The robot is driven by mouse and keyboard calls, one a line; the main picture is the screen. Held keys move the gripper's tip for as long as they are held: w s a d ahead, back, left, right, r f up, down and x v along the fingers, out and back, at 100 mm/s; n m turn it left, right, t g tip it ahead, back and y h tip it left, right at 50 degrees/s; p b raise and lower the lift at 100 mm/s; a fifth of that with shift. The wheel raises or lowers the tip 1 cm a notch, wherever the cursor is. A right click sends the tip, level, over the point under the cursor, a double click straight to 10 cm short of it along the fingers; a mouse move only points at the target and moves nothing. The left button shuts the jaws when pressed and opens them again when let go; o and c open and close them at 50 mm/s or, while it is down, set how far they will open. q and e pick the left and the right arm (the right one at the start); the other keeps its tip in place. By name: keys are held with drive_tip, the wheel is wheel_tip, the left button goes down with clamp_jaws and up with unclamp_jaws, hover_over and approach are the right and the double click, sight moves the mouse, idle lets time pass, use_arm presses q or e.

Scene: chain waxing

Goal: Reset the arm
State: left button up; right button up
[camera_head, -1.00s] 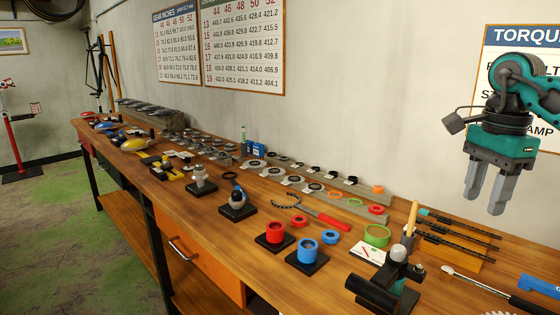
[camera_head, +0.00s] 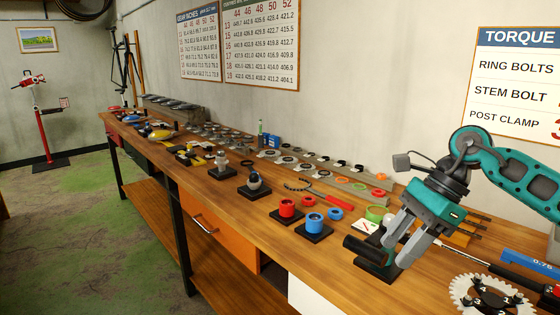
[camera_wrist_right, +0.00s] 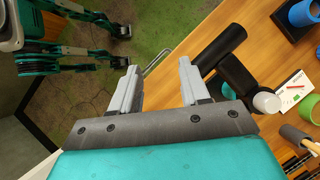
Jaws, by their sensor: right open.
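My right arm comes in from the right in the head view. Its gripper (camera_head: 402,246) is open, pointing down and left over the right part of the workbench (camera_head: 330,262). The fingers overlap a black cylindrical fixture (camera_head: 362,249) in the picture and partly hide it. In the right wrist view, the open gripper (camera_wrist_right: 160,72) has nothing between its fingers. The black fixture (camera_wrist_right: 222,46) lies just right of the right finger there; I cannot tell whether they touch. My left gripper does not show.
A red cup (camera_head: 287,208) and a blue cup (camera_head: 314,222) on black bases stand left of the fixture. A chainring (camera_head: 488,297) lies at the front right. Many small parts line the bench's back. The floor (camera_head: 80,225) left of the bench is open.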

drive_tip(key=s+a+f+m+t+y, duration=0.2)
drive_tip(key=a+m+y, duration=0.45)
drive_tip(key=a, duration=0.35)
drive_tip(key=s+a+f+m+t+y, duration=0.1)
drive_tip(key=s+a+m+y, duration=0.1)
drive_tip(key=a+m+y, duration=0.65)
drive_tip(key=s+d+f+m+t+h, duration=0.1)
drive_tip(key=d+f+m+t+h, duration=0.45)
drive_tip(key=m, duration=0.85)
drive_tip(key=s+d+f+m+t+h, duration=0.1)
drive_tip(key=d+f+m+t+h, duration=0.1)
drive_tip(key=f+m+t+h, duration=0.9)
drive_tip(key=s+d+f+m+g+h, duration=0.2)
drive_tip(key=s+d+f+m+g, duration=0.3)
drive_tip(key=s+f+m+g, duration=0.3)
drive_tip(key=s+f+m, duration=0.4)
drive_tip(key=shift+d+h, duration=0.1)
drive_tip(key=shift+h, duration=0.15)
